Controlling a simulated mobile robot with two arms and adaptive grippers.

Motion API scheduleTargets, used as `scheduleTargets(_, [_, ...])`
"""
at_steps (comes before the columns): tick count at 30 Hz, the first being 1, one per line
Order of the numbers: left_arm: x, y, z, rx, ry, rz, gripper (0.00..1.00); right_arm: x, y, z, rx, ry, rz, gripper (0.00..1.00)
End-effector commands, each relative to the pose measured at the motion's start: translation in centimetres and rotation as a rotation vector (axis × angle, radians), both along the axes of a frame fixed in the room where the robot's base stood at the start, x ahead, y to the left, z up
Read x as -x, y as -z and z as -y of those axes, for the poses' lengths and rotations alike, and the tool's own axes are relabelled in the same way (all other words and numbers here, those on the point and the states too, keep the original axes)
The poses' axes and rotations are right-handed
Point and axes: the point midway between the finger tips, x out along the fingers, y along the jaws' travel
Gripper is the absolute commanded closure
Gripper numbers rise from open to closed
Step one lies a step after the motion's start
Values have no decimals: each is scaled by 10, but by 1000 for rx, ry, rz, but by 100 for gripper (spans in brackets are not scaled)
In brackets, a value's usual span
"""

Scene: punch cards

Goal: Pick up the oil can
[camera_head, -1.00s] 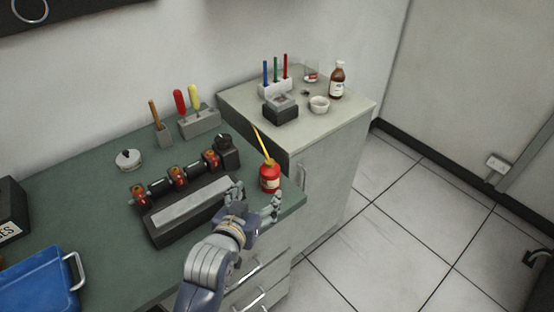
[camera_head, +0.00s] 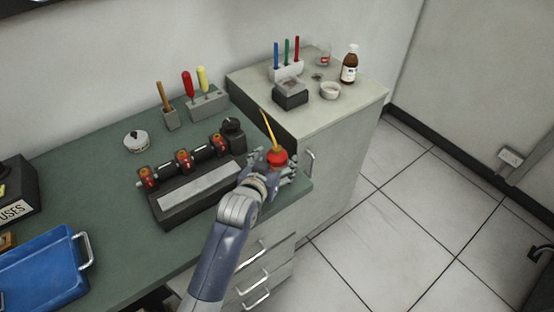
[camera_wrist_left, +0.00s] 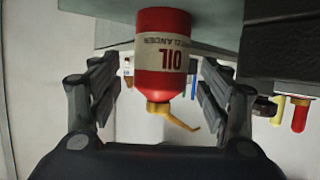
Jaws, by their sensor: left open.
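The oil can is red with a cream label and a yellow spout. In the head view the oil can (camera_head: 277,158) stands near the right end of the green bench, its lower part hidden by my gripper. My left gripper (camera_head: 275,168) is open around it. In the left wrist view, which looks upside down, the oil can (camera_wrist_left: 163,62) sits between the two open fingers of my left gripper (camera_wrist_left: 160,95), with a visible gap on each side. The label reads OIL. My right gripper is not in view.
A dark roller device (camera_head: 190,175) stands just left of the can. A tool holder (camera_head: 207,103) is behind it. A blue tray (camera_head: 45,275) lies at the front left. A pale cabinet (camera_head: 340,108) with a bottle (camera_head: 350,66) and bowl stands to the right.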

Motion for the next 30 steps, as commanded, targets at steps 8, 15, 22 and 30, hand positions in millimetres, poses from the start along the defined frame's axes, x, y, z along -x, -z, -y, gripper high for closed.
scheduleTargets(8, [-23,9,7,1,0,1,29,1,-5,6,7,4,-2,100])
scheduleTargets(15, [-24,10,8,1,0,1,29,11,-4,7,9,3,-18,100])
scheduleTargets(22, [-24,10,8,1,0,1,70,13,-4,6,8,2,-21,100])
scheduleTargets(30, [-24,9,8,2,1,2,85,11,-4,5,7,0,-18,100])
